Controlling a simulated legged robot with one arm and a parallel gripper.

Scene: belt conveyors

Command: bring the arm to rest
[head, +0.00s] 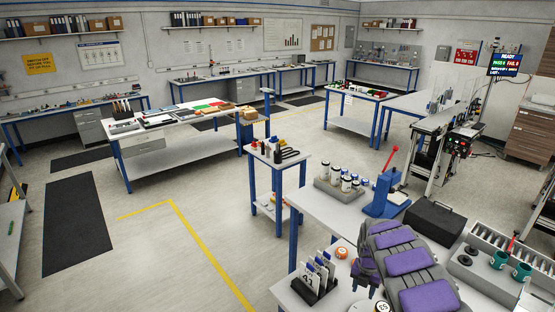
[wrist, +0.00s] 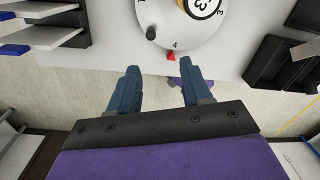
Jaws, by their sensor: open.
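My arm, grey with purple pads, is folded over the front right of the near workbench (head: 330,222) in the head view. My gripper (head: 366,268) is at the left end of the arm, above the bench's near edge. In the wrist view my gripper (wrist: 159,68) has its two blue-grey fingers apart, with nothing held between them. A white round dial (wrist: 165,35) with numbers, a red pointer (wrist: 171,56) and a dark knob (wrist: 151,33) lies just beyond the fingertips. The arm hides part of the bench in the head view.
A slotted holder with upright cards (head: 315,280) and an orange round item (head: 342,253) are near my gripper. A blue press (head: 385,195), a black case (head: 435,220) and a bottle tray (head: 340,190) stand behind. Dark bins (wrist: 275,62) are at right in the wrist view.

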